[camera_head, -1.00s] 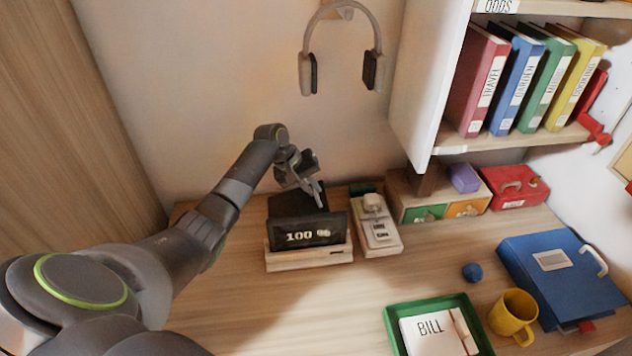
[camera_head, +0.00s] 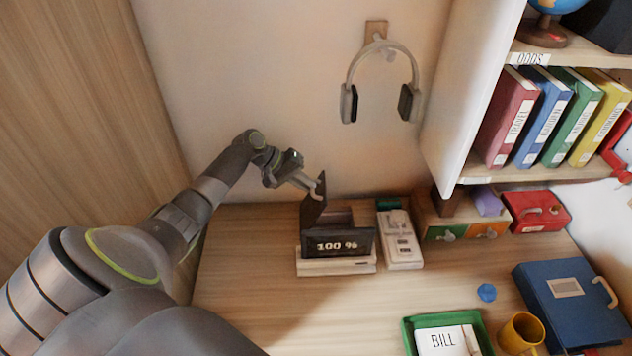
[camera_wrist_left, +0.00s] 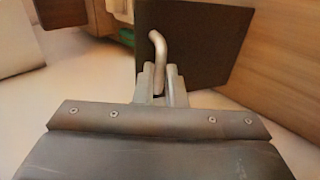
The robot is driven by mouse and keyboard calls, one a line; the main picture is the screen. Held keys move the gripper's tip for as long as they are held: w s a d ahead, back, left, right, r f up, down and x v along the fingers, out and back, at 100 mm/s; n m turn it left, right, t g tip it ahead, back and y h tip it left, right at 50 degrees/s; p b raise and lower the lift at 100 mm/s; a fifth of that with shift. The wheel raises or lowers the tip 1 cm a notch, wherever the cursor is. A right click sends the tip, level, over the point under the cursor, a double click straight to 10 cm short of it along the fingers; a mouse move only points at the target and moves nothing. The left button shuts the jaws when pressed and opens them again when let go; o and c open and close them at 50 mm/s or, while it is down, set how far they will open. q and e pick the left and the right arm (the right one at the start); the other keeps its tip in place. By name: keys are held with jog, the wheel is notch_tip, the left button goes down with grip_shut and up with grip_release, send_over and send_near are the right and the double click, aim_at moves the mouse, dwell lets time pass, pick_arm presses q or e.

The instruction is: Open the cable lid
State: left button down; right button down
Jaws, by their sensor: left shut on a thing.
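The cable lid is a dark flat panel (camera_head: 313,207) standing steeply tilted at the left side of a dark box behind the "100 %" display (camera_head: 343,244). My left gripper (camera_head: 316,186) reaches it from the left, at its upper part. In the left wrist view, the lid (camera_wrist_left: 205,45) fills the upper middle and carries a bent metal handle (camera_wrist_left: 157,48). The left fingers (camera_wrist_left: 161,88) are closed around the handle's lower end. The box's opening shows partly beside the lid; its inside is too dark to read. My right gripper is not in view.
A white device (camera_head: 400,240) stands just right of the display. Headphones (camera_head: 382,80) hang on the wall above. A low organiser (camera_head: 463,222), red box (camera_head: 538,211), blue binder (camera_head: 565,315), yellow mug (camera_head: 520,333) and green tray (camera_head: 407,338) occupy the right side. The desk's left part is clear.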

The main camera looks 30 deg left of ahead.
pick_arm(q)
jog(key=shift+s+a+f, duration=0.45)
jog(key=shift+s, duration=0.15)
jog(key=shift+s+a+f, duration=0.4)
jog(key=shift+s, duration=0.15)
jog(key=c, duration=1.8)
grip_release()
jog(key=o, duration=0.3)
jog(key=shift+w+a+f, duration=0.1)
jog(key=shift+w+a, duration=0.05)
jog(key=shift+a, duration=0.05)
jog(key=shift+r, duration=0.2)
